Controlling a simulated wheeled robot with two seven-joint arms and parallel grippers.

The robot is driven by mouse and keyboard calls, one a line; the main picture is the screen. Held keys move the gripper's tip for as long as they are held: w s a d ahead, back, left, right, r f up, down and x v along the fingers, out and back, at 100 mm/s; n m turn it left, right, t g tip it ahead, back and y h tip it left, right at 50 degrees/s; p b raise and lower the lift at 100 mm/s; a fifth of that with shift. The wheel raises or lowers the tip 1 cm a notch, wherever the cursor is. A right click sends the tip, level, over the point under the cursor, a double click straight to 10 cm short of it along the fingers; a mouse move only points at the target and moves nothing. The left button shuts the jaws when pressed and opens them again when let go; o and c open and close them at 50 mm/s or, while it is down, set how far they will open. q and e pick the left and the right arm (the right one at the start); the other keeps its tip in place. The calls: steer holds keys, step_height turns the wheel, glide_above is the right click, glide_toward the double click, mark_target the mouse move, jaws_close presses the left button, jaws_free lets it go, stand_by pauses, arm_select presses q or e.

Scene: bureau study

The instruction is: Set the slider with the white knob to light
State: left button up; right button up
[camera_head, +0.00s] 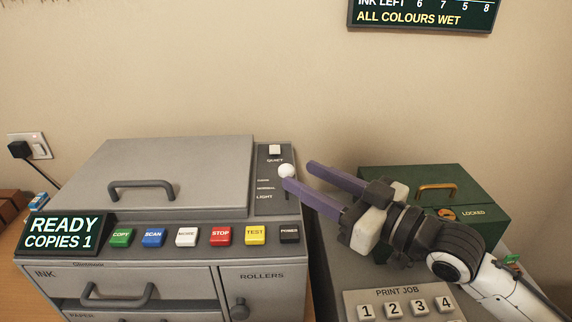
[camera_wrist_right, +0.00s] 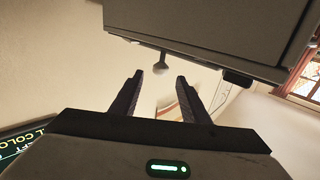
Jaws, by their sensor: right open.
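The slider's white round knob (camera_head: 286,171) stands on the dark strip at the right of the copier's top. It is at the upper end of the slot, above the small labels, with LIGHT the lowest one. My right gripper (camera_head: 298,174) is open, its two purple fingers pointing left at the knob. The lower fingertip appears just below and right of the knob; I cannot tell whether it touches. In the right wrist view the open fingers (camera_wrist_right: 158,80) show with nothing between them. My left gripper is out of view.
The grey copier (camera_head: 180,165) has a lid handle, coloured buttons (camera_head: 186,237) and a READY display (camera_head: 62,231). A white QUIET switch (camera_head: 274,150) sits just above the slider. A green locked box (camera_head: 480,195) and PRINT JOB keypad (camera_head: 398,292) are at the right.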

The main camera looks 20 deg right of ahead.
mark_target(291, 170)
steer(key=x, duration=0.5)
steer(key=shift+w+a, duration=0.2)
steer(key=shift+w, duration=0.05)
jaws_close()
